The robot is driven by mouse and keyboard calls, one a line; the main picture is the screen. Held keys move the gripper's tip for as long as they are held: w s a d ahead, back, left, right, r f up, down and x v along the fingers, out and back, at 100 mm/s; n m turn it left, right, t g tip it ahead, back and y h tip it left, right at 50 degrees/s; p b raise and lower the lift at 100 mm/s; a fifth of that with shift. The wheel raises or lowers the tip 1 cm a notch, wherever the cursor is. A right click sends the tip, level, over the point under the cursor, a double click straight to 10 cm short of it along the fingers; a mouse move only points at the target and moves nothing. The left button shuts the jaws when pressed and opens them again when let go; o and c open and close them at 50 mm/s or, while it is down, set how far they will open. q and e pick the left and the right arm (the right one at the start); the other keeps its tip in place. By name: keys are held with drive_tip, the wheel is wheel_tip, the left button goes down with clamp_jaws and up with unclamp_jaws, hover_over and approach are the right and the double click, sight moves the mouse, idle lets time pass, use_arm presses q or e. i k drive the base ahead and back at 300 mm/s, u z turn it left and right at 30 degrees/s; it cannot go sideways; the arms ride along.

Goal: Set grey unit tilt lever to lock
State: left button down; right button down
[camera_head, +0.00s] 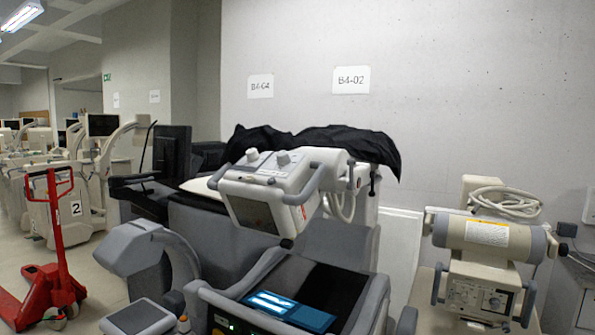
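A grey unit (320,247) stands in the middle, with a white head (270,188) tilted on top of it. The head has grey side handles (316,187) and two knobs on its upper face. A small dark knob on a short stem (375,182) shows right of the head, partly against the black cover. I cannot tell which part is the tilt lever, or how it is set. Neither of my grippers is in view.
A black cover (330,140) lies behind the head. A grey curved arm (140,246) stands at lower left. A red pallet jack (55,255) is on open floor (105,275) at far left.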

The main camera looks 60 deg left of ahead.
sight(351, 185)
drive_tip(key=u, duration=1)
drive_tip(key=i, duration=0.25)
